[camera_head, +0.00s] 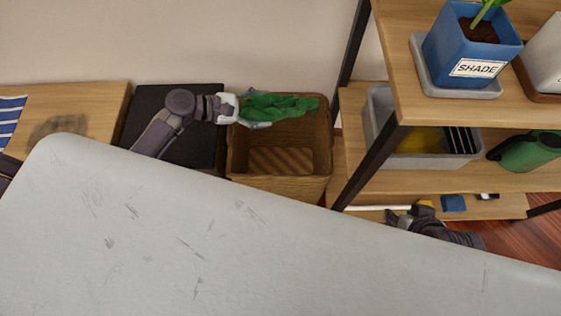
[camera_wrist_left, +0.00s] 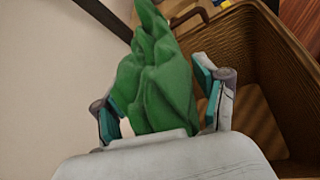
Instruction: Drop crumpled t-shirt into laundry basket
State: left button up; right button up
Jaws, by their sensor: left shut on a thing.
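A crumpled green t-shirt (camera_head: 284,107) is held above the back part of the brown woven laundry basket (camera_head: 278,188). My left gripper (camera_head: 252,108) is shut on the t-shirt at its left end. In the left wrist view the t-shirt (camera_wrist_left: 160,75) bulges out between the two fingers, and the basket (camera_wrist_left: 255,45) is open beside and below it. The visible basket floor looks empty. My right gripper (camera_head: 402,216) is at the lower shelf on the right, small and partly hidden; its fingers are unclear.
A dark box-like surface (camera_head: 205,152) stands left of the basket, beside a wooden top (camera_head: 98,97). On the right, a shelf unit (camera_head: 400,50) holds a blue planter (camera_head: 462,45), a grey bin (camera_head: 440,160) and a green watering can (camera_head: 533,150). The wall is close behind.

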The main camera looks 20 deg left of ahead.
pick_arm(q)
jog(key=shift+f, duration=0.1)
jog(key=o, duration=1)
jog(key=shift+c, duration=0.2)
jog(key=v, duration=1.2)
jog(key=shift+d, duration=0.1)
